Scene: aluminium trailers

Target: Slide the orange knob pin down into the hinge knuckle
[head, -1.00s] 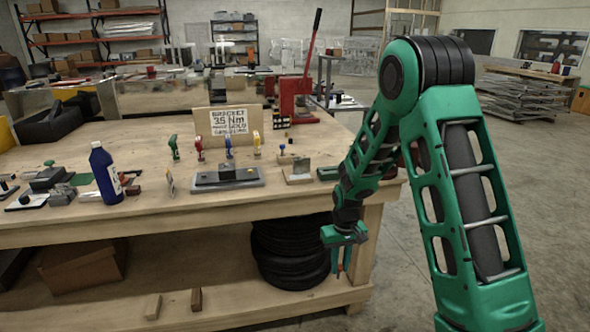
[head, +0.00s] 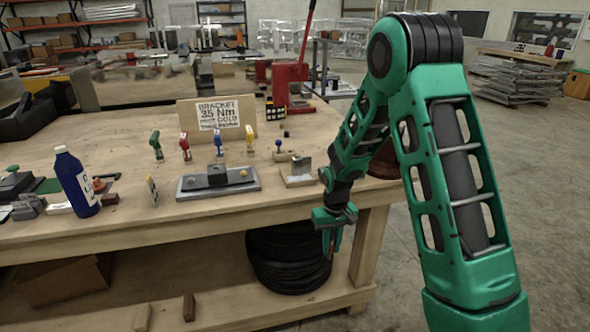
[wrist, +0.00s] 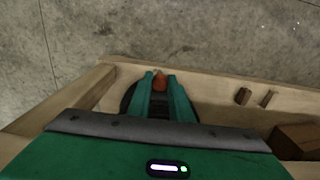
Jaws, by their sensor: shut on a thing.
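My gripper (head: 333,246) hangs beside the bench's front right corner, below the top's level, pointing down. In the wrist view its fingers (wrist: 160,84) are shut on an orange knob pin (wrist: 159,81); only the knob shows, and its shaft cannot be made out. A small board with an upright grey metal piece (head: 305,167) stands near the bench's right end, up and left of my gripper. Left of it lies a grey plate with a dark block (head: 217,177). I cannot tell for sure which holds the hinge knuckle.
The wooden bench (head: 130,235) has its front edge close to my gripper. Green, red, blue and yellow handled pieces stand behind the plate, before a cardboard sign (head: 218,118). A blue bottle (head: 77,182) stands at left. Black tyres (head: 285,262) lie on the lower shelf.

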